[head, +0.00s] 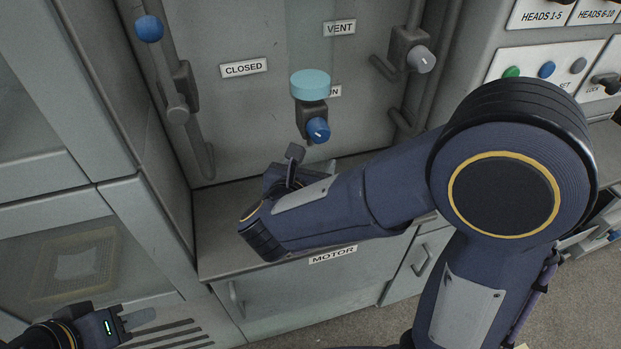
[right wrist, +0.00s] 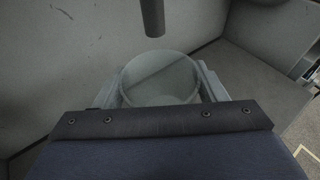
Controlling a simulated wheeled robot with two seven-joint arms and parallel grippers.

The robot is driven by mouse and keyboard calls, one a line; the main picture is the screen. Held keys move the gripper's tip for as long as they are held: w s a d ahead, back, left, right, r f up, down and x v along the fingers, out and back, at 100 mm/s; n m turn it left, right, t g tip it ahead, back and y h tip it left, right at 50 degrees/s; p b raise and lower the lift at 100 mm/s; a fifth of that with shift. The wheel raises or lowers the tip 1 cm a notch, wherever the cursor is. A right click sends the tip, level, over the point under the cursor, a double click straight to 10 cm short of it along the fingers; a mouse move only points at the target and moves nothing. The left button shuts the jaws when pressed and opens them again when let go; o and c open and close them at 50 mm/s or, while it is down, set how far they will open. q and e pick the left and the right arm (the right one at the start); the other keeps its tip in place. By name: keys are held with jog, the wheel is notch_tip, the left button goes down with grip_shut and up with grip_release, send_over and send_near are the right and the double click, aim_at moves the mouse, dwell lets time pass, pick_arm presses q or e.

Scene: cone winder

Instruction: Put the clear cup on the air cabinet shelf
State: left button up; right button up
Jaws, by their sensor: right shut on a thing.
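The clear cup (right wrist: 160,82) shows in the right wrist view, with its round open rim facing the camera. My right gripper (right wrist: 161,88) is shut on it, with a pale finger on either side. In the head view my right wrist and forearm hide the cup and the fingertips. This wrist is over the grey air cabinet shelf (head: 222,235), below the labelled panel. I cannot tell whether the cup touches the shelf. My left gripper (head: 142,318) is low at the left of the head view, away from the shelf; its finger gap is unclear.
Blue knob (head: 318,130) and pale blue disc (head: 310,84) stick out above the shelf. Pipes with valves (head: 178,108) flank the recess. A dark cylinder (right wrist: 152,16) hangs just beyond the cup. The shelf's front left is bare.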

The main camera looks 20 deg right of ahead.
notch_tip(320, 180, down, 4)
jog(key=shift+d+r+b, duration=0.15)
jog(key=shift+b, duration=0.65)
jog(key=shift+r, duration=0.1)
jog(key=shift+f, duration=0.2)
jog(key=o, duration=1.3)
jog(key=shift+c, duration=0.2)
jog(key=shift+r, duration=0.1)
